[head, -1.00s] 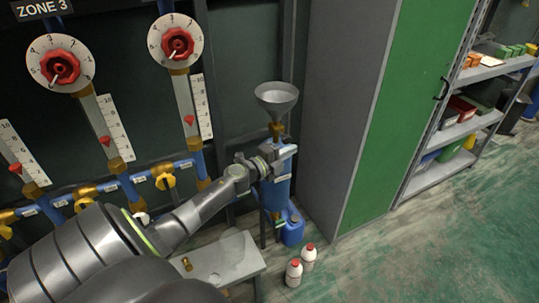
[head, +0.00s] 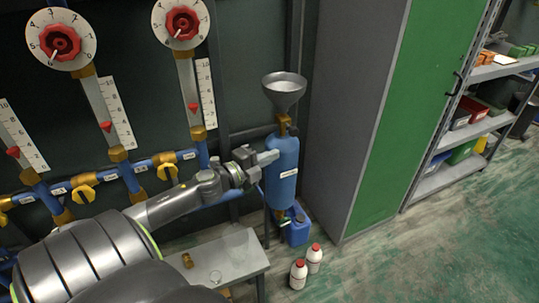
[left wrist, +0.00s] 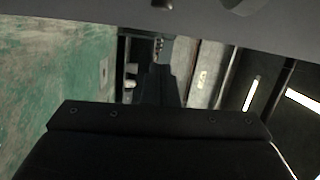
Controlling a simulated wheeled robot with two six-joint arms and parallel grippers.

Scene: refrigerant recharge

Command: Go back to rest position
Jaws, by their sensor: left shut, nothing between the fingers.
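My left arm reaches in from the left in the head view. Its gripper (head: 273,156) is shut and empty, at the left side of the blue cylinder (head: 284,170) and overlapping its edge in the picture. I cannot tell whether it touches the cylinder. A grey funnel (head: 284,90) stands upright on top of the cylinder, above a brass valve (head: 285,124). In the left wrist view, dark gripper parts (left wrist: 158,85) fill the middle, and the fingertips are hard to make out. My right gripper does not show.
A grey bench (head: 235,257) with a small brass fitting (head: 187,261) lies below the arm. Two white bottles (head: 298,274) and a blue jug (head: 297,229) stand on the floor. Red dials and yellow valves line the wall. Floor at right (head: 440,245) is clear.

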